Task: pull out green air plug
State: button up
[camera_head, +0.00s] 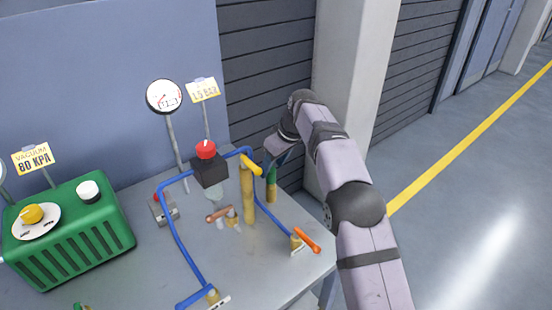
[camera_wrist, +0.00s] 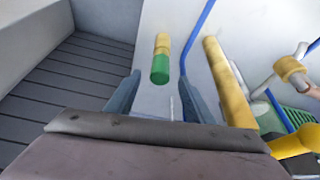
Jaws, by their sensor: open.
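The green air plug (camera_head: 271,170) stands upright on top of a short yellow-brass fitting (camera_head: 271,192) near the back right of the bench. In the wrist view the green plug (camera_wrist: 160,71) lies between the lines of my two fingers, with its brass part (camera_wrist: 162,43) beyond it. My gripper (camera_head: 277,152) is just above and beside the plug in the head view. In the wrist view my gripper (camera_wrist: 160,97) is open, with a finger on each side and nothing between the tips. I cannot tell whether a finger touches the plug.
A tall brass post (camera_head: 248,197) with blue piping (camera_head: 171,225) stands close left of the plug. A black box with a red knob (camera_head: 206,150), an orange-handled valve (camera_head: 307,240) and a green vacuum unit (camera_head: 75,235) share the bench. A wall stands behind.

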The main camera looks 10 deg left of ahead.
jog(key=shift+x, duration=1.75)
jog(key=c, duration=1.1)
jog(key=shift+o, duration=0.8)
jog(key=shift+r+p, duration=0.4)
jog(key=shift+p, duration=0.35)
jog(key=shift+r+p, duration=2.4)
jog(key=shift+p, duration=0.15)
